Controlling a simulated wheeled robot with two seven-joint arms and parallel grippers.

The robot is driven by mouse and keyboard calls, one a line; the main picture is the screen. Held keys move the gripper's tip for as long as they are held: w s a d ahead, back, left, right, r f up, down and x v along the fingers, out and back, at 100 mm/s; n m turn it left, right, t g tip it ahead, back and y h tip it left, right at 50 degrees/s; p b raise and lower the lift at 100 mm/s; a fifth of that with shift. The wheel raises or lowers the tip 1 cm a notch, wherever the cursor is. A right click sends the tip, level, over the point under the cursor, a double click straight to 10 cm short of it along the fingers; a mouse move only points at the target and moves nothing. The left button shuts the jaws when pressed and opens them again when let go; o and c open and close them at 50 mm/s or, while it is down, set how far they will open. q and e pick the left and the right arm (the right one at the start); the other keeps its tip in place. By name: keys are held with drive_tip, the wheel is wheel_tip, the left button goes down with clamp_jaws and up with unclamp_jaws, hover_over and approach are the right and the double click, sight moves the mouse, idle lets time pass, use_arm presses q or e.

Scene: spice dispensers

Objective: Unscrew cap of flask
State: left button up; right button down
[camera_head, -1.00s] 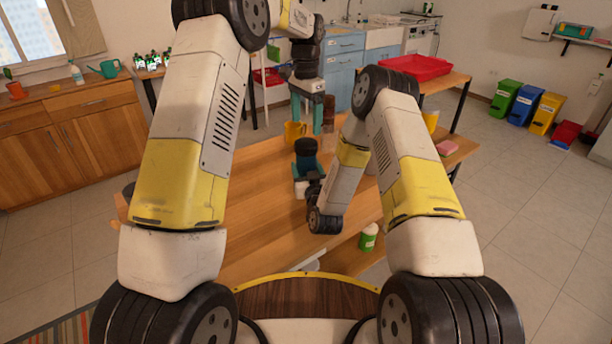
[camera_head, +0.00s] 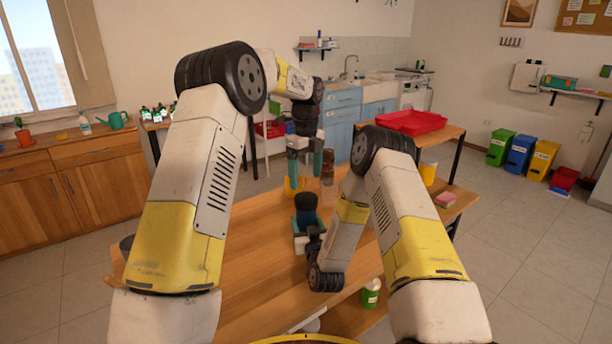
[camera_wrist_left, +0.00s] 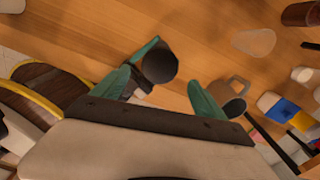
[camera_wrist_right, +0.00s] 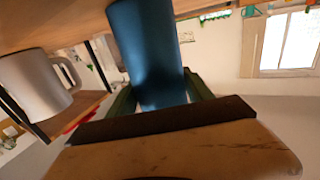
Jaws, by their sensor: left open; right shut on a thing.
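The flask has a blue body (camera_wrist_right: 148,60) and a black cap (camera_head: 305,202). It stands upright near the middle of the table (camera_head: 250,270). My right gripper (camera_wrist_right: 155,103) is shut on the flask body, below the cap; in the head view my arm and wrist partly hide it. My left gripper (camera_head: 304,170) is open and empty, with its fingers pointing down beyond the flask. In the left wrist view, the cap (camera_wrist_left: 160,64) shows between the open fingers, closer to the left one, with no contact visible.
A white mug (camera_wrist_right: 35,85) shows in the right wrist view. A pink block (camera_head: 445,200) lies at the table's right. The table's left part is mostly clear.

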sight(306, 197)
use_arm(q)
drive_tip(key=m, duration=0.6)
drive_tip(key=shift+m, duration=0.3)
drive_tip(key=shift+f, duration=4)
drive_tip(key=shift+c, duration=0.4)
